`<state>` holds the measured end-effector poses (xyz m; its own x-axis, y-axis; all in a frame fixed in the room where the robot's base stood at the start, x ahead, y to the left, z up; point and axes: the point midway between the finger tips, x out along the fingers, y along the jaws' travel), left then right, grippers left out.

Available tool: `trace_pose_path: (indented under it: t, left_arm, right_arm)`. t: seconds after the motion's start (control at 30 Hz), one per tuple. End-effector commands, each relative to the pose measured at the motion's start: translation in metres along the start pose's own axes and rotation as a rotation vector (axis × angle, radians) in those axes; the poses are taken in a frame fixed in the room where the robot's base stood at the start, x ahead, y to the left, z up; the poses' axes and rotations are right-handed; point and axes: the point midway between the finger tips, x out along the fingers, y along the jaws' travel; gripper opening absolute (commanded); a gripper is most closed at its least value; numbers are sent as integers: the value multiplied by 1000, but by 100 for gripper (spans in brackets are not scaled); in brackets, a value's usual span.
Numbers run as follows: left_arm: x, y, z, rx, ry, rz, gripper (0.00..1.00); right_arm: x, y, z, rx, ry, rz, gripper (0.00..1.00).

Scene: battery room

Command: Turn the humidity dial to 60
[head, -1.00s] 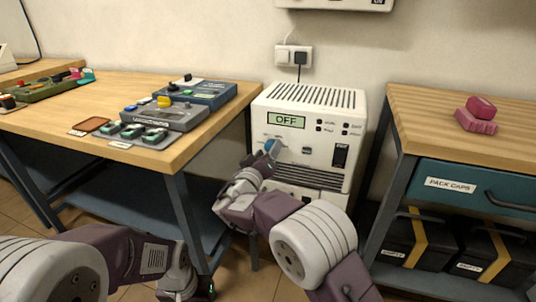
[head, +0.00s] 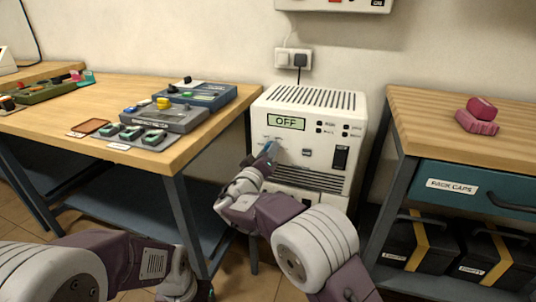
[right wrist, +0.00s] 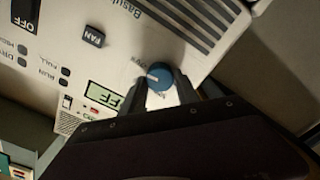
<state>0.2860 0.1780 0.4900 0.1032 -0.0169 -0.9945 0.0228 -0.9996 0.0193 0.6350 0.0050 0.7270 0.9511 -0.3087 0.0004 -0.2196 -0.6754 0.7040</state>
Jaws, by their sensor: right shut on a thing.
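A white dehumidifier (head: 352,106) stands on the floor between two benches, and its display (head: 287,123) reads OFF. Its round blue dial (right wrist: 158,73) sits below the display and carries a white pointer mark. My right gripper (right wrist: 160,88) is shut on the dial, with one dark finger on each side. In the head view my right gripper (head: 269,152) reaches the front panel and hides part of the dial. The numbers around the dial are too small or covered to read. My left gripper (head: 193,288) is low at the bottom edge; its fingers cannot be made out.
The left wooden bench (head: 75,102) holds a grey charger (head: 172,117) and several small devices. The right bench (head: 420,103) has pink blocks (head: 477,118) on top and a teal drawer. A FAN button (right wrist: 93,36) and a black switch (head: 340,158) are near the dial.

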Motion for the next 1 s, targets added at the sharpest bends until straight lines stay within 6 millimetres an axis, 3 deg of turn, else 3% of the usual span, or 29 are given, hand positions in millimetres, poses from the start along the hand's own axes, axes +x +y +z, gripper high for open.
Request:
trace_pose_path:
  t: [0.4, 1.0]
  left_arm:
    - [18, 0, 2, 0, 0, 0, 0]
    - [16, 0, 2, 0, 0, 0, 0]
  right_arm:
    - [0, -2, 2, -365, -1, -1, 0]
    - [0, -2, 1, -829, -2, -2, 0]
